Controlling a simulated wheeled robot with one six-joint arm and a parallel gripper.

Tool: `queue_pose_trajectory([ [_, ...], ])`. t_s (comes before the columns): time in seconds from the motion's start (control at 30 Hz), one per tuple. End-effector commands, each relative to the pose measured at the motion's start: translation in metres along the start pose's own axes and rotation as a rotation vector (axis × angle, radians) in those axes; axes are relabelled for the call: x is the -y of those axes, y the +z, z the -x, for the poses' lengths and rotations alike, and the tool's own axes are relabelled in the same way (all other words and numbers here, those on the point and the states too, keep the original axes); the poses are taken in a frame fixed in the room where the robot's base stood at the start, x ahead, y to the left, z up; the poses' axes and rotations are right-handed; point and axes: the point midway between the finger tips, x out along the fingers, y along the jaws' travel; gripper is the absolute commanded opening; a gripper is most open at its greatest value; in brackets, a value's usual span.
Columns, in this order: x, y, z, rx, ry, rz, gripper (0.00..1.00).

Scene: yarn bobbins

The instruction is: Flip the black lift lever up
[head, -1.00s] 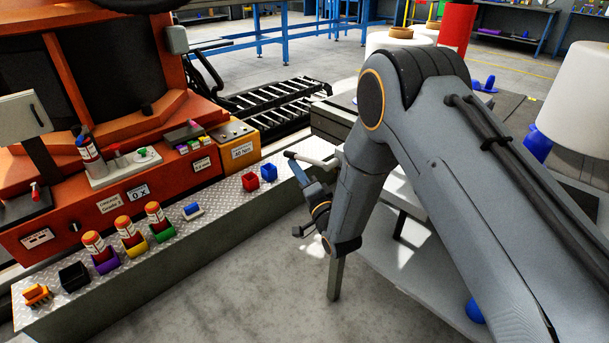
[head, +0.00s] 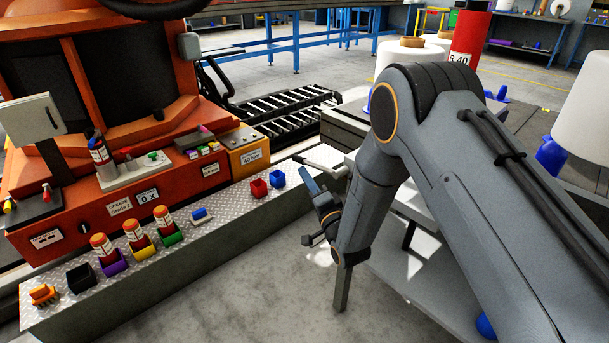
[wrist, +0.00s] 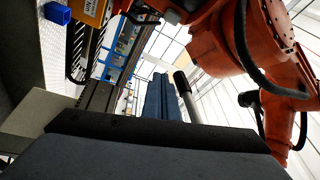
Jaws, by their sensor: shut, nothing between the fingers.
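A lever with a pale shaft and a darker end (head: 318,164) sticks out to the left beside the grey cart at the right end of the metal ledge. The fingers also show in the wrist view (wrist: 163,97). I cannot tell whether they touch the lever.
A red box (head: 259,188) and a blue box (head: 278,177) sit on the metal ledge (head: 236,208) left of my gripper. An orange machine (head: 90,215) stands behind the ledge. White yarn bobbins (head: 405,62) stand behind my arm. The floor in front is clear.

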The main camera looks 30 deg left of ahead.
Motion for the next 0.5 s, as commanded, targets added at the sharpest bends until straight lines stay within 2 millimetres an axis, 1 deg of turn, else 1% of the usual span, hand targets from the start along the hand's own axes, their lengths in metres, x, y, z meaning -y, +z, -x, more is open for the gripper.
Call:
queue_pose_trajectory([
  [0.03,-0.014,0.001,0.004,0.000,0.003,0.000,0.00],
  [0.1,-0.029,0.003,0.009,0.000,0.005,0.000,0.00],
  [0.2,-0.027,0.004,0.033,0.000,0.007,-0.002,0.00],
  [0.3,-0.030,0.006,0.054,0.001,0.007,-0.002,0.00],
  [0.4,-0.034,0.008,0.074,0.001,0.007,-0.001,0.00],
  [0.5,-0.036,0.009,0.089,0.001,0.007,-0.001,0.00],
])
